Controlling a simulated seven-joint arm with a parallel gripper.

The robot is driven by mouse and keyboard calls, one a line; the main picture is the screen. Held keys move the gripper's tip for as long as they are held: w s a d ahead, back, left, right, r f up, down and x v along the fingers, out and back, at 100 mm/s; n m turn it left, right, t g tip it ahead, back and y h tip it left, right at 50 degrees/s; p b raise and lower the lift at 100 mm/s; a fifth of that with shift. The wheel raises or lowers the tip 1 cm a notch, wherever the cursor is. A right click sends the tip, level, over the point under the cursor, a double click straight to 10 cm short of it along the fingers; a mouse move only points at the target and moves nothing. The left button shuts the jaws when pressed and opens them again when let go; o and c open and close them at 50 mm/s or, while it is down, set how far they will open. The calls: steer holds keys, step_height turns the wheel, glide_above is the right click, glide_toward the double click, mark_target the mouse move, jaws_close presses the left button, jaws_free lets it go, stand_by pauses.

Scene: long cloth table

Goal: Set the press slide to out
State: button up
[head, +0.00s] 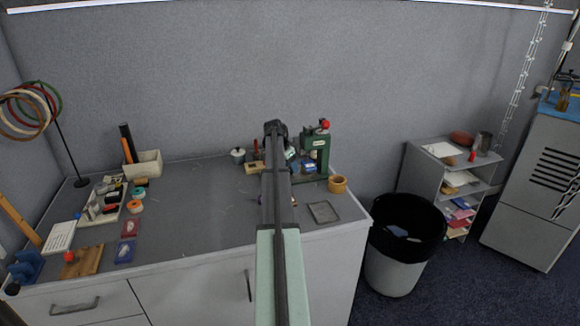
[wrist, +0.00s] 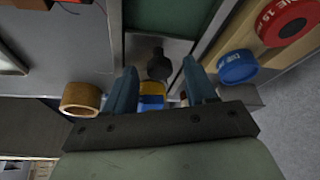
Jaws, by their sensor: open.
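The green press (head: 317,150) stands at the right part of the table's back, with a red knob (head: 325,124) on top. In the wrist view a grey metal strip (wrist: 178,52) with a dark knob (wrist: 158,66) lies ahead of my fingers; I cannot tell for sure whether it is the press slide. My gripper (wrist: 160,72) is open, its two blue-grey fingers on either side of the dark knob in the picture. Contact cannot be told. In the head view my gripper (head: 290,154) is just left of the press, and my arm hides part of that area.
A yellow-brown ring (head: 338,185) and a grey tray (head: 323,212) lie near the press. A blue-and-yellow piece (wrist: 152,96) shows between my fingers, and a blue cap (wrist: 237,66) to their right. The table's middle left is mostly clear. A black-lined bin (head: 405,225) stands beyond the right edge.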

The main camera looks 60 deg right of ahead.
steer(key=shift+f, duration=0.2)
jaws_close()
stand_by(0.5)
